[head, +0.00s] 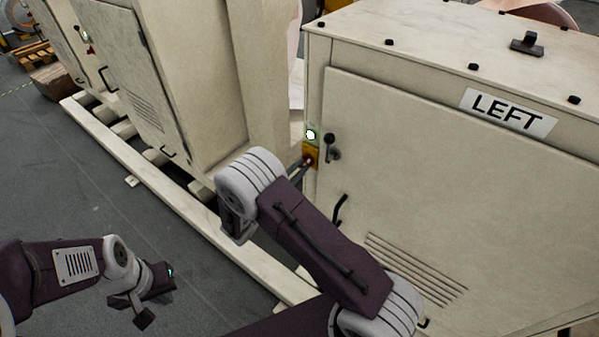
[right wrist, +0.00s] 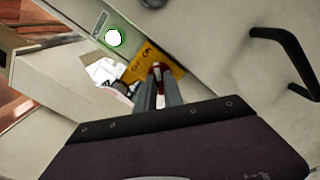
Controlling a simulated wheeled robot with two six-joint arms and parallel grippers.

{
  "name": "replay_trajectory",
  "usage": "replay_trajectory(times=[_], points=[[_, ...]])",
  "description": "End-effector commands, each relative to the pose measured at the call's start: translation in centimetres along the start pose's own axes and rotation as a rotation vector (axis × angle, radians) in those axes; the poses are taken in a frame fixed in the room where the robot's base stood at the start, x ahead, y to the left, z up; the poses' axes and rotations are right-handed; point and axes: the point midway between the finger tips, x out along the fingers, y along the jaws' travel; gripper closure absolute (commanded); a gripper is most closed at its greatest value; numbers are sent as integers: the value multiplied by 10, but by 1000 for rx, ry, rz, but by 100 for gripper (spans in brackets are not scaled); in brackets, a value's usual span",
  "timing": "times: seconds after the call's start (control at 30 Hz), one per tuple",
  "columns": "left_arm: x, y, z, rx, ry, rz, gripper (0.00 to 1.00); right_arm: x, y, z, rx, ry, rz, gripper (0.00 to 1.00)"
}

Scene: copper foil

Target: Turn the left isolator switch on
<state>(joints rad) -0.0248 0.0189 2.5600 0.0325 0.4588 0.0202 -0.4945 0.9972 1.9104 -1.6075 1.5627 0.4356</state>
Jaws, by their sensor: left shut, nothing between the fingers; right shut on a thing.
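The cabinet (head: 460,190) with the LEFT sign (head: 508,110) stands on the right in the head view. On its edge is a yellow switch plate (head: 309,150) with a small red switch (head: 309,160). In the right wrist view the yellow plate (right wrist: 174,66) shows OFF and ON lettering. My right gripper (right wrist: 160,80) is shut on the red switch (right wrist: 157,67); its fingers hide most of the switch, so its exact angle is hard to tell. My left gripper (head: 138,308) is shut and empty over the floor at lower left.
A lit green-white lamp (head: 311,134) sits just above the plate. A black door handle (head: 331,147) is close to its right. A second cabinet (head: 150,80) stands at left, with a pale floor rail (head: 165,195) along the front.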

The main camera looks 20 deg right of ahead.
Motion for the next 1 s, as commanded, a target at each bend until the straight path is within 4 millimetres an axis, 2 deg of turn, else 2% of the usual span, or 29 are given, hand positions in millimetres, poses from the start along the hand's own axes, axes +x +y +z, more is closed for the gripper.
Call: replay_trajectory(times=[0.3,0.87,0.9,0.93,1.0], points=[[11,0,1,0,0,0,100,0,-1,-1,109,2,-2,100],[12,0,1,0,0,0,100,0,-1,-1,132,2,-2,100],[12,0,1,0,0,0,100,0,-1,-1,132,2,-2,77],[12,0,1,0,0,0,100,0,-1,0,132,2,-2,69],[12,0,1,0,0,0,100,0,0,0,132,1,-2,66]])
